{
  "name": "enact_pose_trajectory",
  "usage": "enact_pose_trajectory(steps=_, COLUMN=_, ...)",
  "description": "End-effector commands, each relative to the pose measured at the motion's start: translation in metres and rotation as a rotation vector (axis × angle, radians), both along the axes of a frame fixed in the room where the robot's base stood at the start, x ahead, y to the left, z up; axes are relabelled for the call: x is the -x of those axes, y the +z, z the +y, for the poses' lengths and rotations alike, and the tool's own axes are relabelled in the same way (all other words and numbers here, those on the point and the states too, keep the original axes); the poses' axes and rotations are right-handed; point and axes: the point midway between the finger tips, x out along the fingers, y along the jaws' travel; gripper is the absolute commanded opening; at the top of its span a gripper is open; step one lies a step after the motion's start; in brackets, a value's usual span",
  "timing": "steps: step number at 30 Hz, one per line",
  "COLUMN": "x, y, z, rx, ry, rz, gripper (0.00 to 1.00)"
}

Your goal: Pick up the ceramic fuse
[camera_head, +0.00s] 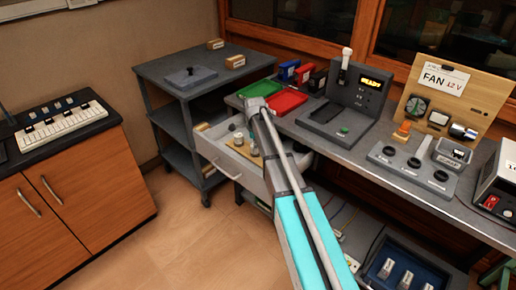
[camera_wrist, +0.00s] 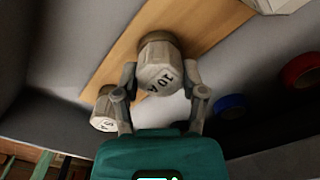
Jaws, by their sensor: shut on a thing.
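In the wrist view my gripper (camera_wrist: 160,88) has a finger on each side of a white ceramic fuse (camera_wrist: 160,72) marked "10 A" and is shut on it. The fuse has a brownish cap at its far end, close to or touching a wooden strip (camera_wrist: 115,62); I cannot tell which. A smaller ceramic fuse (camera_wrist: 104,112) sits to the left, just outside the left finger. In the head view the open grey drawer (camera_head: 262,185) holds small pale pieces, and my arm reaches over it. My fingers cannot be made out there.
A red ring (camera_wrist: 302,70) and a blue ring (camera_wrist: 231,106) lie right of the gripper. Green (camera_head: 260,88) and red (camera_head: 285,102) trays sit on the bench above the drawer. A grey cart (camera_head: 160,75) stands left of it. The floor in front is clear.

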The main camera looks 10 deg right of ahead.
Motion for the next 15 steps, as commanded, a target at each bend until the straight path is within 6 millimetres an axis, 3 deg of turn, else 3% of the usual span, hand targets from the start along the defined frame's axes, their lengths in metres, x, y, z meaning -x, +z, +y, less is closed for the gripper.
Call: enact_pose_trajectory(steps=15, x=0.000, y=0.017, z=0.000, rx=0.000, ry=0.000, rz=0.000, gripper=0.10)
